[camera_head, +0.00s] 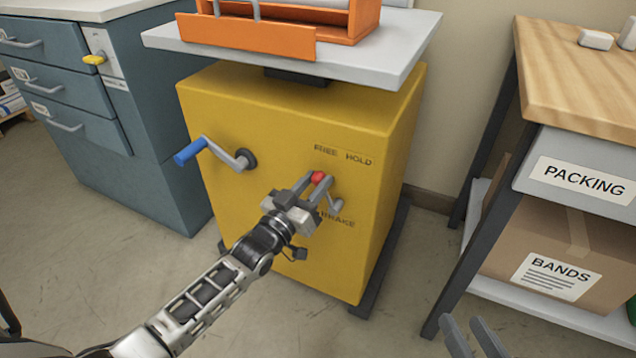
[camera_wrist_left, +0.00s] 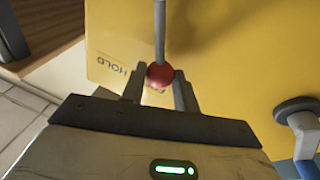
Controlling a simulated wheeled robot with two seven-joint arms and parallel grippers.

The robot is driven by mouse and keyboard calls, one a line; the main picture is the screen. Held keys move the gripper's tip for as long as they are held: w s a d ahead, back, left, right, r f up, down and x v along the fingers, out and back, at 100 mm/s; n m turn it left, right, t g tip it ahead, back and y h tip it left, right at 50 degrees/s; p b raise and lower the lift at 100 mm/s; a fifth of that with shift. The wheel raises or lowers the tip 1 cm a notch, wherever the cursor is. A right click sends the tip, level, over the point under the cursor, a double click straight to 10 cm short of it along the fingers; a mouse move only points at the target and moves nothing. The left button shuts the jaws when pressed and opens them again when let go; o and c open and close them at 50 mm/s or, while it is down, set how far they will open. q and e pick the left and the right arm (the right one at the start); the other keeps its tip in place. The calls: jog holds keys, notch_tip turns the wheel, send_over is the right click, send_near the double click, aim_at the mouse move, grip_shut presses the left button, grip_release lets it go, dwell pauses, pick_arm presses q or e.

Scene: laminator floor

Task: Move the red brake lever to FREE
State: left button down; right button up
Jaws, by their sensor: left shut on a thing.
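The red knob (camera_head: 318,178) of the brake lever is on the front of the yellow cabinet (camera_head: 290,110). Its grey arm runs down-right to a pivot, above the BRAKE label. The knob lies below the FREE label (camera_head: 325,149), left of the HOLD label (camera_head: 358,159). My left gripper (camera_head: 314,183) is shut on the knob. In the left wrist view the knob (camera_wrist_left: 160,75) sits between the two fingers, with the lever's rod (camera_wrist_left: 160,30) beyond. The FREE label is largely hidden there. My right gripper (camera_head: 462,319) is at the bottom right, fingers apart and empty.
A blue-handled crank (camera_head: 190,152) sticks out from the cabinet left of the lever. An orange machine (camera_head: 250,38) stands on the grey top above. Blue drawers (camera_head: 70,85) stand left, a wooden bench (camera_head: 580,85) and a BANDS box (camera_head: 560,255) right.

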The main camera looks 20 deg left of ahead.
pick_arm(q)
jog(key=shift+a+f, duration=0.1)
dwell(0.4)
jog(key=c, duration=1.1)
grip_release()
jog(key=shift+o, duration=0.2)
jog(key=shift+s, duration=0.1)
pick_arm(e)
jog(key=shift+r, duration=0.1)
pick_arm(q)
jog(key=shift+s+a, duration=0.1)
jog(key=shift+s, duration=0.3)
jog(key=p+v, duration=0.3)
jog(key=v, duration=1.2)
pick_arm(e)
jog(key=shift+d+f+n+g+h, duration=0.15)
jog(key=shift+d+f+g+h, duration=0.2)
jog(key=shift+f, duration=0.15)
jog(key=shift+d+f+n+g+h, duration=0.15)
jog(key=shift+d+f+g+h, duration=0.1)
jog(key=shift+f+g+h, duration=0.15)
